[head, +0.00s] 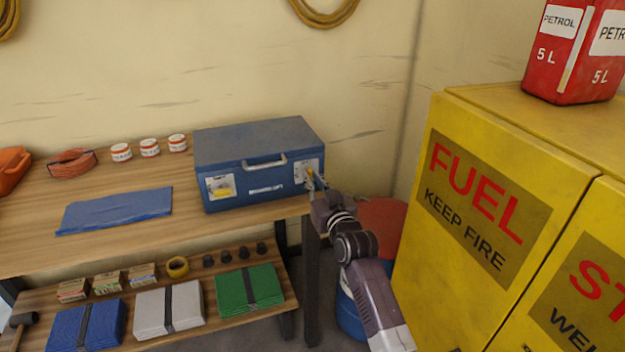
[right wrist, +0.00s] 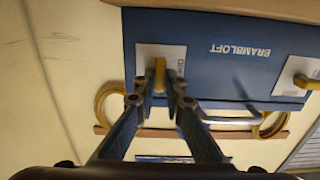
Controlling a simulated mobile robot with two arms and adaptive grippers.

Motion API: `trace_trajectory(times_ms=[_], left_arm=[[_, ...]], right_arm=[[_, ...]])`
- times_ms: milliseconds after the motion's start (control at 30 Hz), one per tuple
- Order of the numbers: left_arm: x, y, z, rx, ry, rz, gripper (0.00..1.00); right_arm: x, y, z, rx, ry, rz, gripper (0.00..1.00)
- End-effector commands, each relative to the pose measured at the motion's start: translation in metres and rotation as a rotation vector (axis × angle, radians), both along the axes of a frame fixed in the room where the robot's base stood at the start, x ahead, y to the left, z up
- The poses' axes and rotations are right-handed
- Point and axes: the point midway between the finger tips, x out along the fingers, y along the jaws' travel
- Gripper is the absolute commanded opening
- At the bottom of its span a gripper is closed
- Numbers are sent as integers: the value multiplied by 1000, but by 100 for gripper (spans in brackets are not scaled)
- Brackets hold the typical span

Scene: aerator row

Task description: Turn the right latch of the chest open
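The blue chest (head: 255,155) stands on the wooden bench with its lid down. Its right latch has a yellow handle on a pale plate (right wrist: 148,60) at the front right corner. In the right wrist view, which is upside down, this yellow handle (right wrist: 160,74) stands upright. My right gripper (head: 316,180) is at the latch, its fingers (right wrist: 162,88) closed in on both sides of the handle. In the head view the gripper partly hides the latch. The left latch (head: 221,190) has a yellow handle lying roughly level. My left gripper is out of view.
A yellow fuel cabinet (head: 480,200) stands close on the right of my right arm, with a red petrol can (head: 570,60) on top. A blue cloth (head: 115,211) and several small jars lie on the bench (head: 40,250). A carrying handle (head: 264,161) is on the chest's front.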

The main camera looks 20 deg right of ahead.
Motion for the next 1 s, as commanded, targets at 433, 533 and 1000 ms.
trace_trajectory(times_ms=[433,533,1000], left_arm=[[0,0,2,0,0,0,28],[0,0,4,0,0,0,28],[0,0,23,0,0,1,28]], right_arm=[[0,0,0,-25,0,0,0],[0,0,1,-60,-2,0,0],[0,2,1,-435,-14,1,0]])
